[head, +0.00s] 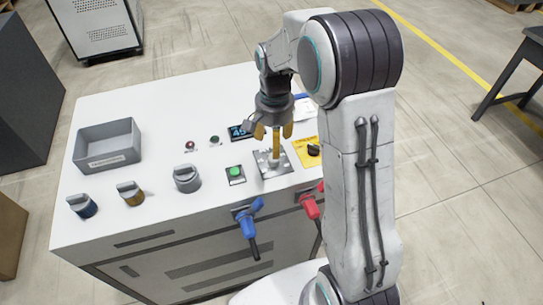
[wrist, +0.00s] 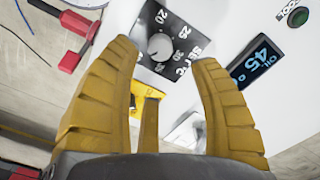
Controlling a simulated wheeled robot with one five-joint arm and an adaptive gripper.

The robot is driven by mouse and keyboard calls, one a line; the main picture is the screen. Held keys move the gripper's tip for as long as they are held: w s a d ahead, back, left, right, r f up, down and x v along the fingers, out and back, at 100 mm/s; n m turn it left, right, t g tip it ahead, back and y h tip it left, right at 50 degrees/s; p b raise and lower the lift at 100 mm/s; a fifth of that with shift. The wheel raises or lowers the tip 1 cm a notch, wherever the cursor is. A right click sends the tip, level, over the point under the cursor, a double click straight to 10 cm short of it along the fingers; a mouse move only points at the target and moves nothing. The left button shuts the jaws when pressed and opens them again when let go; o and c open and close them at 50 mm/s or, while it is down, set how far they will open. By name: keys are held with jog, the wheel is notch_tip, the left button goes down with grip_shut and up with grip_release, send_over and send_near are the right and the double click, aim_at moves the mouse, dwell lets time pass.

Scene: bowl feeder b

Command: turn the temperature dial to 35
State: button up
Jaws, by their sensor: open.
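The temperature dial (wrist: 161,46) shows in the wrist view as a round grey knob on a dark plate with white numbers and the word SET. Which number its mark meets is too small to read surely. In the head view the dial's plate (head: 262,170) seems to be the grey square one just below my gripper (head: 274,133). My gripper is open and empty above the panel, its yellow fingers spread. In the wrist view the fingertips (wrist: 165,54) stand either side of the dial's lower part in the picture, and no contact shows.
A yellow plate with a black knob (head: 314,151) lies right of the dial. A green button (head: 235,172) and a large grey knob (head: 187,179) lie left. Blue (head: 248,215) and red (head: 310,203) connectors stick out from the front. A grey bin (head: 108,146) stands far left.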

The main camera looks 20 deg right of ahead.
aim_at(274, 160)
jog(key=shift+f, duration=3.7)
jog(key=shift+o, duration=0.2)
grip_shut()
